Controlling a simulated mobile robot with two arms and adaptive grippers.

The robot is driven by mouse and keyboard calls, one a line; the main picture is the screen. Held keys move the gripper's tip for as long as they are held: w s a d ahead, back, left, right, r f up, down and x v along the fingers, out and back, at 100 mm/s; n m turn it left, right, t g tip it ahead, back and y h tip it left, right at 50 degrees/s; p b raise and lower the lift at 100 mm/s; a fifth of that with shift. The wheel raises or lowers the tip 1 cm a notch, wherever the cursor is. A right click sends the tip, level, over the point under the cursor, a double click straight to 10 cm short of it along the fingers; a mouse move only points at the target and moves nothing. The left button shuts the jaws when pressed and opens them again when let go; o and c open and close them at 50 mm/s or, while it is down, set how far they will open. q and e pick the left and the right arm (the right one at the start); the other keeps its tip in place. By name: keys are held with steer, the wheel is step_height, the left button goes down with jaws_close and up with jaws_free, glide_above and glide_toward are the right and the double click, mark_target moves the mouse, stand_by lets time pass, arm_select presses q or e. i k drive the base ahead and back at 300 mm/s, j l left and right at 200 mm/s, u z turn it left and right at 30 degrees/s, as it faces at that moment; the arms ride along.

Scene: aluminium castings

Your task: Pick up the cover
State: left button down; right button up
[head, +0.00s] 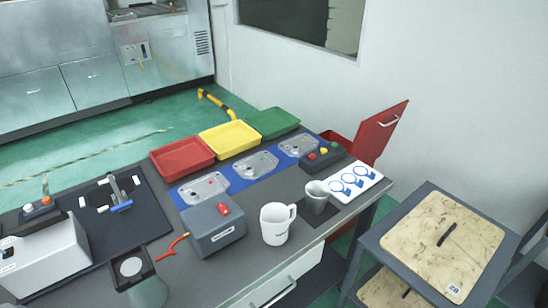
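Three flat silver castings lie in a row on a blue mat (234,186) on the grey workbench. The near one (203,188) has a red spot on it, the middle one (256,165) lies behind it, and the far one (299,146) is by the button box. I cannot tell which of them, if any, is the cover. A pale wooden panel (425,232) with a black handle lies on a grey stand at the right. Neither of my grippers is in view, and nothing is seen touching these things.
Red (182,158), yellow (230,139) and green (272,123) trays line the bench's back edge. A red cabinet door (379,133) stands open behind.

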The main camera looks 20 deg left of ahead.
mark_target(195, 192)
steer(key=u, duration=1.3)
steer(key=k+l, duration=0.1)
steer(key=l, duration=0.25)
steer(key=k+l, duration=0.15)
steer(key=l, duration=0.25)
steer(key=k+l+z, duration=0.1)
steer(key=l, duration=0.25)
steer(key=k+l, duration=0.1)
steer(key=l, duration=0.25)
steer(key=k+l, duration=0.1)
steer(key=l, duration=0.3)
steer(key=k+j+z, duration=0.05)
